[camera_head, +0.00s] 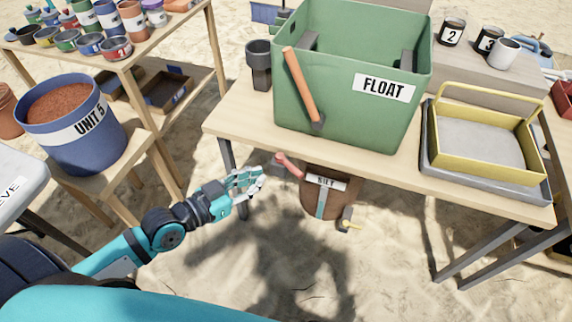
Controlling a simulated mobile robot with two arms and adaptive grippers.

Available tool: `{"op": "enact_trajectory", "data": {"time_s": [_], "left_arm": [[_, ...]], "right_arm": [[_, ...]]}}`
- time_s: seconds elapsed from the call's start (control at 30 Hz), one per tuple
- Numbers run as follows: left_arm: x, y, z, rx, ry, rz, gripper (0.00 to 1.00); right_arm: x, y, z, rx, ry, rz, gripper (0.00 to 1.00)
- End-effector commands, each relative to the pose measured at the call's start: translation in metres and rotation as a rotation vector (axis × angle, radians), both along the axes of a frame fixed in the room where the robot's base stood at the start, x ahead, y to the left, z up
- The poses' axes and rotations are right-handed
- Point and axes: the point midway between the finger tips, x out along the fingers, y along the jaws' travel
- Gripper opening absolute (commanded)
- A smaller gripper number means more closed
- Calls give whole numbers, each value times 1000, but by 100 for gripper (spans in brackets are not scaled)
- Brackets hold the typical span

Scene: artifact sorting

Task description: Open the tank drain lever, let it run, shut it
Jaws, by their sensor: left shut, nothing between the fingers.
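A green open-topped tank (345,112) labelled FLOAT stands on a wooden table (240,122). A long orange lever (301,84) slants down its front left side to a dark pivot near the bottom. A shorter red handle (289,166) sticks out below the table's front edge, beside a brown SILT bucket (315,203). The bucket's top is partly hidden by the table. My left gripper (255,182) is shut and empty, just left of the red handle and apart from it, below the table edge. My right gripper does not show.
A yellow-framed sieve tray (437,140) sits on the table's right. A dark cup (258,62) stands left of the tank. A blue UNIT 5 bucket (68,152) of reddish soil is on a stand at left. Sand in front is clear.

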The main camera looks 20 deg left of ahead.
Motion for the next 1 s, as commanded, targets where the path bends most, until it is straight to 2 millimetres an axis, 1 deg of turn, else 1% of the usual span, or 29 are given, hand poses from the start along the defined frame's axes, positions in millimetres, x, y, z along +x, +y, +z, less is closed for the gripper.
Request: {"op": "enact_trajectory", "data": {"time_s": [0.03, 0.1, 0.3, 0.37, 0.4, 0.5, 0.6, 0.73, 1.0], "left_arm": [[11, -6, -1, -5, -6, 3, 0], [24, -13, -3, -6, -6, 3, 0], [61, -35, -12, -7, -4, 3, 0], [70, -42, -14, -6, -2, 1, 0], [72, -42, -26, -1, 2, 0, 0], [78, -46, -37, -1, 0, 1, 0], [82, -48, -44, -1, 0, 1, 0], [84, -49, -48, 0, 0, 1, 0], [85, -50, -48, -1, 0, 1, 0]], "right_arm": [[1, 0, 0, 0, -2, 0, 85], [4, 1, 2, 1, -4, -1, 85], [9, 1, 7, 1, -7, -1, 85], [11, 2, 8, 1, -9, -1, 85], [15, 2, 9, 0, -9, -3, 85], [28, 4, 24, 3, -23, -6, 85], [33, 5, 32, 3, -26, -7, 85], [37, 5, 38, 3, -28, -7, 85], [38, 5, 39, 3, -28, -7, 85]]}}
